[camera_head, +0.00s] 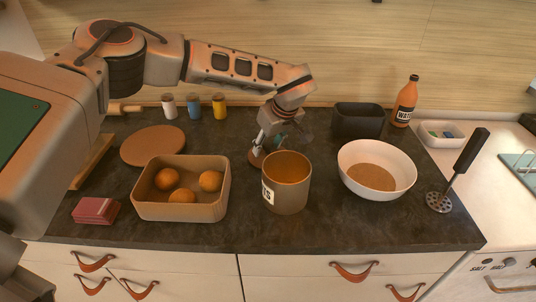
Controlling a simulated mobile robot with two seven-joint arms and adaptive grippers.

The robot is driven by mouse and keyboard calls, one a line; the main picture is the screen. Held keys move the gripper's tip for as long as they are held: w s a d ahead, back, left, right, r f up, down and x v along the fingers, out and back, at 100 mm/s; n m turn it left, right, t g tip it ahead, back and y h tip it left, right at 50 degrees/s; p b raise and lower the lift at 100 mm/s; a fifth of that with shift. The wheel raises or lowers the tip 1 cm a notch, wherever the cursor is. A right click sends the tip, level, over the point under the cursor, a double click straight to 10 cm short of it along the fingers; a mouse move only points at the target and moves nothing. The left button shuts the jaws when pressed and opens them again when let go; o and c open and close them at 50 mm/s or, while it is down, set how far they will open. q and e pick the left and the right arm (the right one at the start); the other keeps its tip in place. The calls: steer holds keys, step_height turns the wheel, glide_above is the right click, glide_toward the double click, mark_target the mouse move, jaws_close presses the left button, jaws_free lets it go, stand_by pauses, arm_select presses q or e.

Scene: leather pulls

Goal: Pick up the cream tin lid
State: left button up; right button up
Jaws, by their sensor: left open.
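A small reddish-brown round thing (254,159) lies at the fingertips, partly hidden by the gripper and the tin. It may be the tin lid, but its colour does not look cream and I cannot tell for certain. I cannot tell whether the fingers touch it. My right gripper is not in view.
A tan bin (181,212) with several oranges stands left of the tin. A white bowl (398,186) stands right of it. A round board (153,145), several small jars (194,107), a black container (358,120) and a bottle (405,101) stand behind.

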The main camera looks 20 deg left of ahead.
arm_select(q)
steer(key=shift+c, duration=1)
jaws_close()
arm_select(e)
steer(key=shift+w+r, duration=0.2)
